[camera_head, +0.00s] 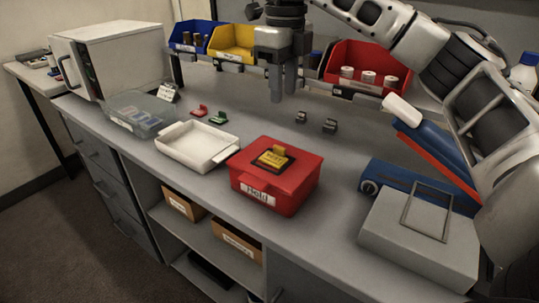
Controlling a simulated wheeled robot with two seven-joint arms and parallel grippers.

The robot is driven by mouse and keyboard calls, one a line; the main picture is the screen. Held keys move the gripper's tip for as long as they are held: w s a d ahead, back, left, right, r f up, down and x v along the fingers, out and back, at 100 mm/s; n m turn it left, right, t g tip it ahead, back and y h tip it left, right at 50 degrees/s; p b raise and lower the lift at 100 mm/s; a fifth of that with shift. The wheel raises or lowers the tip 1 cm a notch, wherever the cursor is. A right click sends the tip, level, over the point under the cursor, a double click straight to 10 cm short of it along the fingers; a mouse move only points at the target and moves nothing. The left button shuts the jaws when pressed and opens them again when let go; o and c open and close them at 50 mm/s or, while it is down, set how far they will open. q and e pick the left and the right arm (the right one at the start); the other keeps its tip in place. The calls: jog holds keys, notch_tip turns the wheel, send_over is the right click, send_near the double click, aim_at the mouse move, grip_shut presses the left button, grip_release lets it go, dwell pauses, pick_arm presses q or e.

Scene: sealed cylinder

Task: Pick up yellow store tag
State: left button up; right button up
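The yellow store tag (273,158) lies on a dark patch on the lid of a red box (268,192), which stands near the front edge of the bench. The box's front label seems to read "Hold". My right gripper (284,90) points down over the back of the bench, behind and above the red box and clear of the tag. Its fingers look close together with nothing visible between them, but the gap is too small to judge. My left gripper is not in view.
A white tray (168,145) stands left of the red box. Small red (200,110) and green (217,117) pieces and dark clips (330,126) lie behind. Blue, yellow and red bins line the back. A grey box (400,250) and blue item (385,181) crowd the right.

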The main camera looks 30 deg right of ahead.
send_over(280, 147)
jog(key=f, duration=0.6)
jog(key=shift+d+f, duration=0.15)
jog(key=shift+d, duration=0.15)
jog(key=shift+a+f+p, duration=0.15)
jog(key=shift+f+p, duration=0.05)
jog(key=shift+f, duration=1.3)
jog(key=shift+a+f+p, duration=0.15)
jog(key=shift+f, duration=1.3)
grip_shut()
